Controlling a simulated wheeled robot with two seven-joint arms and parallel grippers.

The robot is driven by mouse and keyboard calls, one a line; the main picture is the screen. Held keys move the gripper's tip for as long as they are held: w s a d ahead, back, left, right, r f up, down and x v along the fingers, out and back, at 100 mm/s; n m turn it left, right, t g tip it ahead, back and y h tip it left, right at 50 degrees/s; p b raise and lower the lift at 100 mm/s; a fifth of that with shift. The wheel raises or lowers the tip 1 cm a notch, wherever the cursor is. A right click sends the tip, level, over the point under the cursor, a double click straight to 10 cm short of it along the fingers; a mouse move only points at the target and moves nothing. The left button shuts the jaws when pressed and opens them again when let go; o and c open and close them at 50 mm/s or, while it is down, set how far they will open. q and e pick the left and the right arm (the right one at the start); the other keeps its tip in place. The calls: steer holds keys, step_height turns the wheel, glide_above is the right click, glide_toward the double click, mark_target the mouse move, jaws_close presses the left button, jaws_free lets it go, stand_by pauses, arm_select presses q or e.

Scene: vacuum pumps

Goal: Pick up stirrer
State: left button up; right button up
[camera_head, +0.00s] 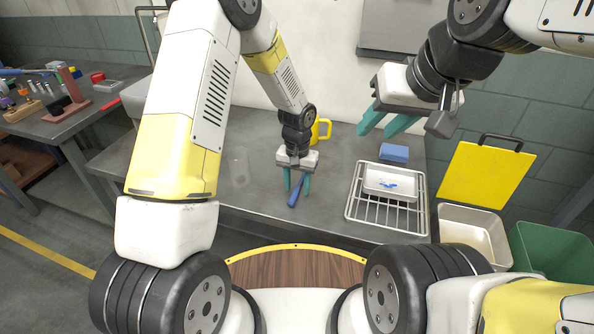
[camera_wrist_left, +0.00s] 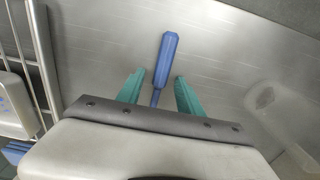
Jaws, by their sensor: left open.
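A blue-handled tool, which looks like the stirrer (camera_head: 293,198), lies on the grey metal table below my left gripper (camera_head: 297,189). My left gripper points down and is open, with one teal finger on each side of the tool. In the left wrist view the blue handle (camera_wrist_left: 167,56) extends beyond the fingertips, and its thinner part runs back between the fingers (camera_wrist_left: 159,78) with gaps on both sides. The rest of that thin part is hidden by the gripper body. My right gripper (camera_head: 376,132) is raised at the upper right, its teal fingers apart and empty.
A wire rack (camera_head: 359,212) holding a white tray (camera_head: 376,191) stands to the right. A blue block (camera_head: 394,152) and a yellow mug (camera_head: 325,130) are behind. A faint clear object (camera_head: 240,162) is left of the gripper. Metal (camera_head: 451,215) and green (camera_head: 560,246) bins stand at right.

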arm_select(q)
jaws_close()
steer(key=shift+r, duration=0.1)
stand_by(0.7)
